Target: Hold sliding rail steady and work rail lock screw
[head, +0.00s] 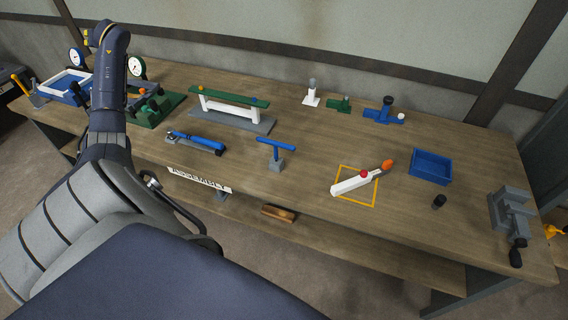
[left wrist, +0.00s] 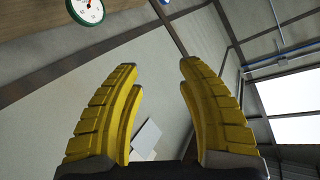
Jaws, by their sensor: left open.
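My left gripper (left wrist: 159,64) is open in the left wrist view, its two yellow ribbed fingers wide apart with nothing between them. It points at the wall and roof, away from the tabletop. In the head view my left arm rises at the far left; its fingers are hardly visible there. A green rail (head: 228,95) sits on a white stand over a grey base. I cannot tell which is the sliding rail. My right gripper is not in view.
The wooden bench (head: 310,225) has clear room at the front. A blue T-handle tool (head: 275,150), blue clamp tool (head: 198,142), blue bin (head: 431,167) and grey vise (head: 510,212) stand on it. Gauges (head: 137,66) are near my left arm.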

